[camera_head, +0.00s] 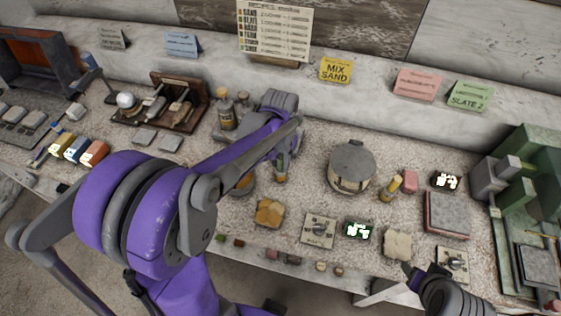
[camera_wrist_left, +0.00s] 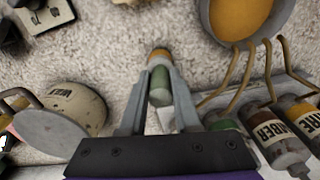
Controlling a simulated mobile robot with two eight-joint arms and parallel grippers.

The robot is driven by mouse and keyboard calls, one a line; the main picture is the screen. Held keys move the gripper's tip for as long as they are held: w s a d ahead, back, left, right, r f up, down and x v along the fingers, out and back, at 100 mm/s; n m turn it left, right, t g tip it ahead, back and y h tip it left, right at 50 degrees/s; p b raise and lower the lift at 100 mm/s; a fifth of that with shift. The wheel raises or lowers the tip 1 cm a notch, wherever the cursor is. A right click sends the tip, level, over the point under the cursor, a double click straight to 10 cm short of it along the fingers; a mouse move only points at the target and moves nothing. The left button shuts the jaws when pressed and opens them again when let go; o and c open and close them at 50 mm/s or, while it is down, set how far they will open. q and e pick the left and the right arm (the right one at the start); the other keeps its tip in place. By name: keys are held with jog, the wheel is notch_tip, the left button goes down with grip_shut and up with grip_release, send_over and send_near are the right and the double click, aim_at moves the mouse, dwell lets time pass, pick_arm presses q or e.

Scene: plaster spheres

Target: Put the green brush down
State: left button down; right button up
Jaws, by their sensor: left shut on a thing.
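My left gripper (camera_head: 283,160) reaches over the middle of the bench, its fingers pointing down. It is shut on the green brush (camera_wrist_left: 159,82), which shows between the two fingers (camera_wrist_left: 160,95) in the left wrist view. The brush has a green body and an ochre-brown end pointing away from the gripper. In the head view only a small part of the brush (camera_head: 281,174) shows below the fingers. I cannot tell whether its end touches the bench. A dark part of my right arm shows at the lower right, and its jaws cannot be made out.
A round lidded pot (camera_head: 351,167) stands right of the left gripper. A bowl of ochre (camera_wrist_left: 245,18) and labelled bottles (camera_wrist_left: 268,132) are close by on the other side. Switch plates (camera_head: 319,230) and small blocks line the front edge. Some speckled bench around the brush is bare.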

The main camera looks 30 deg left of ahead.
pick_arm(q)
jog(key=shift+f, duration=0.2)
jog(key=shift+f, duration=0.15)
jog(key=c, duration=0.6)
grip_release()
jog(key=shift+c, duration=0.2)
jog(key=shift+r, duration=0.2)
